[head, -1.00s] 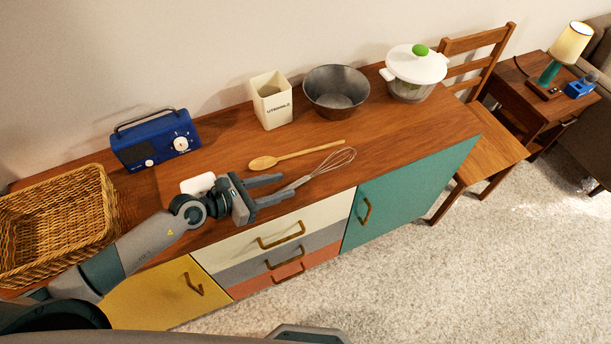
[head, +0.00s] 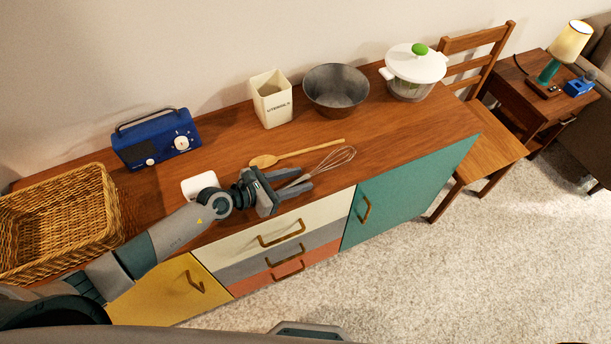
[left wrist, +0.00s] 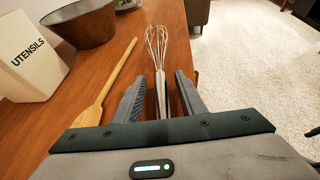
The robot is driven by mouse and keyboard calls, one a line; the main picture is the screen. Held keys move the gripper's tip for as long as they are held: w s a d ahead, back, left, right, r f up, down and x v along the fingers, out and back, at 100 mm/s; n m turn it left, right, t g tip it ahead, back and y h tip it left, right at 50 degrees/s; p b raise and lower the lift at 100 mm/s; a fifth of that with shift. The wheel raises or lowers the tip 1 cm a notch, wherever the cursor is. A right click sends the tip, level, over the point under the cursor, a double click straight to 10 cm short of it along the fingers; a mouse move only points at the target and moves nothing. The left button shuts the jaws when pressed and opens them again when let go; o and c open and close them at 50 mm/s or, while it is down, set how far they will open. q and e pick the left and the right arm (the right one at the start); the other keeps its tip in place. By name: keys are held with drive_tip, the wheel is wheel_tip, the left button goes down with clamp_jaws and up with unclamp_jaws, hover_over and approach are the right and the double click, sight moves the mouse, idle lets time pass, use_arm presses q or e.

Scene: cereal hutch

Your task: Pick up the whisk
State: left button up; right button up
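The wire whisk (head: 334,160) lies on the wooden hutch top near its front edge, with its wire head pointing right and away from my arm. My left gripper (head: 306,179) is open at the whisk's handle end. In the left wrist view the whisk (left wrist: 160,62) runs lengthwise, and its handle lies between the two spread fingers of my left gripper (left wrist: 160,92), with gaps on both sides. The near end of the handle is hidden by the gripper body. My right gripper is not in view.
A wooden spoon (head: 297,153) lies just behind the whisk. A white utensils holder (head: 272,104), a dark bowl (head: 336,91), a white-lidded pot (head: 413,72) and a blue radio (head: 156,139) stand farther back. A wicker basket (head: 60,222) is at left. The right front top is clear.

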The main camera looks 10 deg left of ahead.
use_arm(q)
drive_tip(key=shift+w+d+f, duration=0.15)
drive_tip(key=shift+w+d, duration=0.05)
drive_tip(key=shift+d, duration=0.05)
drive_tip(key=shift+c, duration=0.2)
clamp_jaws()
drive_tip(key=shift+r, duration=0.5)
wheel_tip(320, 180, up, 4)
drive_tip(key=shift+f, duration=0.2)
drive_tip(key=s+d+r, duration=0.4)
drive_tip(key=d+r, duration=0.2)
drive_tip(key=d, duration=0.4)
drive_tip(key=shift+s+d+r+b, duration=0.25)
drive_tip(key=shift+s+d+b, duration=0.05)
drive_tip(key=shift+s+b, duration=0.1)
